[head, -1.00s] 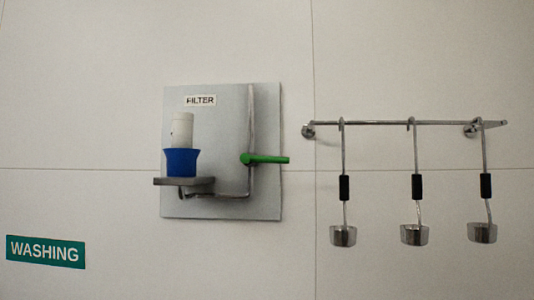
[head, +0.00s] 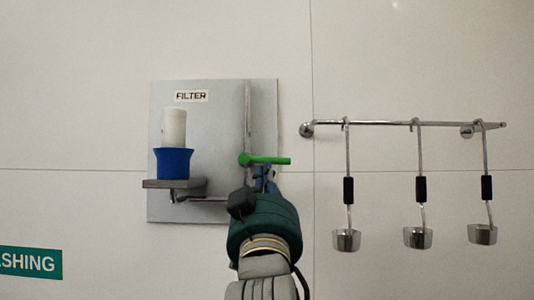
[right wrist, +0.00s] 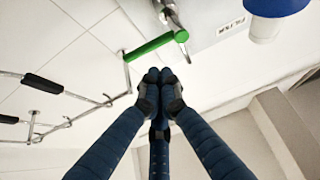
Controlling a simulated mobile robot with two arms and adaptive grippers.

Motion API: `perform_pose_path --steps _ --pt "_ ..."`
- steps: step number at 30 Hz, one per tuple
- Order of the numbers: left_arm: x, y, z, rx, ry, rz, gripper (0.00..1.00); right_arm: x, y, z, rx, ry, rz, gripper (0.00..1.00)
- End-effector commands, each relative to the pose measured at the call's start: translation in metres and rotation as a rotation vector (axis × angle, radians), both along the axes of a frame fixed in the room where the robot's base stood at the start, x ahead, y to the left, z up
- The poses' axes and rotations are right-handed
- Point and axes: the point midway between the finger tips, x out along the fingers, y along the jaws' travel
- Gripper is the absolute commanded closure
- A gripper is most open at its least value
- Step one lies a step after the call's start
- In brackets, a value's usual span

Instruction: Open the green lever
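The green lever (head: 268,160) sticks out to the right, about level, from a vertical pipe on the grey filter panel (head: 215,125). My right gripper (head: 264,178) is just below the lever in the head view, with the hand hiding the lower pipe. In the right wrist view the lever (right wrist: 152,46) lies just beyond the fingertips of my right gripper (right wrist: 161,76). The dark blue fingers meet at their tips, with nothing seen between them and a small gap to the lever. My left gripper is in neither view.
A blue cup with a white cylinder (head: 175,145) sits on a small shelf (head: 160,184) left of the lever. Right of the panel, a wall rail (head: 400,123) holds several hanging ladles (head: 348,190). The wall between panel and rail is bare.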

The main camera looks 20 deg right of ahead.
Motion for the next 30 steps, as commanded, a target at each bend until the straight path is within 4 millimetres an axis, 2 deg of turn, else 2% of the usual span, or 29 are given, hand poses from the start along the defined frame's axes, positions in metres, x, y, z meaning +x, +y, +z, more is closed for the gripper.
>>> perform_pose_path --steps 2,5,16,23,30 --pt "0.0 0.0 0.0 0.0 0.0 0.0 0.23 -0.019 -0.005 0.018 0.019 -0.042 -0.004 1.0" --pt "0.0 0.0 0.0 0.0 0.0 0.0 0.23 -0.03 -0.008 0.027 0.031 -0.063 -0.008 1.0" --pt "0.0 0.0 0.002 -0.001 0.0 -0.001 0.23 -0.031 -0.009 0.03 0.032 -0.067 -0.009 1.0" --pt "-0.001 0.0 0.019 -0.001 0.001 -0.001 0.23 -0.011 -0.016 0.048 0.03 -0.065 -0.013 1.0" --pt "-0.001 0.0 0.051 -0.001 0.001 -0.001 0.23 0.03 -0.029 0.08 0.03 -0.065 -0.013 1.0"
